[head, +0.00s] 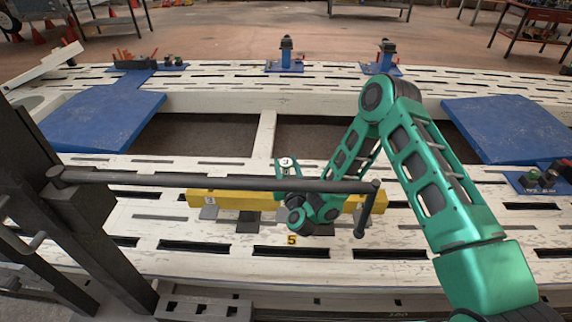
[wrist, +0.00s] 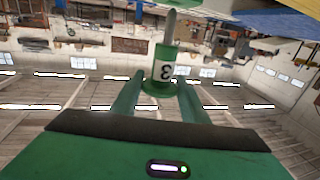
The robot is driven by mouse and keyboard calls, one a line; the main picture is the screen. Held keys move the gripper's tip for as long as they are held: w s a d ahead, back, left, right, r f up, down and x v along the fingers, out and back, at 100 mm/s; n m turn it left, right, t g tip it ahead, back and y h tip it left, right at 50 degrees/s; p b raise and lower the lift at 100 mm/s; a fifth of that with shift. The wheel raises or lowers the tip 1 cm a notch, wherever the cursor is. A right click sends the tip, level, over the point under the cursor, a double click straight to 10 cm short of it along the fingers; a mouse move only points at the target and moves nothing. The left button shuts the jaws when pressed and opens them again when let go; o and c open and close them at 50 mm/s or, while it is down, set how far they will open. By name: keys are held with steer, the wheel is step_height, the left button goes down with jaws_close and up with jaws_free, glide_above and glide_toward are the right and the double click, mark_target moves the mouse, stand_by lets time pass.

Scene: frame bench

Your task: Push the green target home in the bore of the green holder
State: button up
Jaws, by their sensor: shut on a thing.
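In the wrist view, my gripper (wrist: 158,90) has its two green fingers on either side of the green target (wrist: 163,68). The target is a green cylinder with a white label marked 3 and a grey tapered pin at its far end. In the head view, my gripper (head: 289,180) is over the middle of the yellow beam, by a green piece with a white face marked 3 (head: 287,163). A green surface (wrist: 195,4) shows at the top of the wrist view, just beyond the pin; I cannot tell whether it is the green holder. The bore is not visible.
The yellow beam (head: 225,199) lies on the white slotted bench (head: 190,232). A dark bar (head: 220,182) crosses in front of it. Blue plates (head: 100,122) lie left and right. The bench has open gaps.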

mark_target(286, 173)
steer(key=shift+f, duration=2.2)
steer(key=o, duration=1.1)
steer(key=shift+o, duration=0.2)
steer(key=s+d, duration=0.2)
steer(key=s, duration=0.8)
steer(key=shift+s, duration=0.3)
